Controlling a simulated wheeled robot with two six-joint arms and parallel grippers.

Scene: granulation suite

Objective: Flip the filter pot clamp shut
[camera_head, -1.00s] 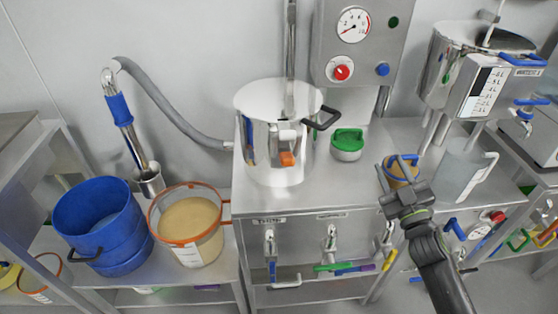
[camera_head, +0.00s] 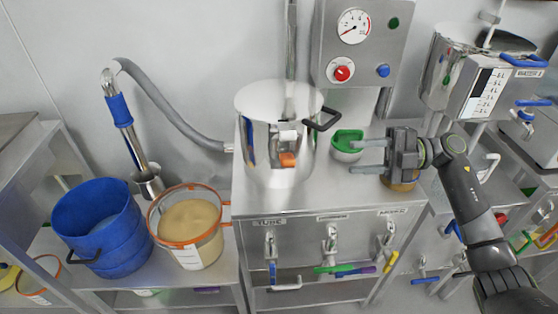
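The filter pot (camera_head: 258,165) is a shiny steel pot on the steel bench, with a black handle at its upper right. Its clamp (camera_head: 287,160), with an orange tip, sits on the pot's front wall below a pale block. I cannot tell from this view how far the clamp is swung. My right gripper (camera_head: 351,157) is to the right of the pot, with its two fingers apart and pointing left at the clamp's side. It is empty and clear of the pot. My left gripper is not in view.
A gauge panel (camera_head: 358,62) rises behind. A blue bucket (camera_head: 100,215) and an orange-rimmed tub (camera_head: 205,250) stand on the left. The bench top in front of the gripper is bare.

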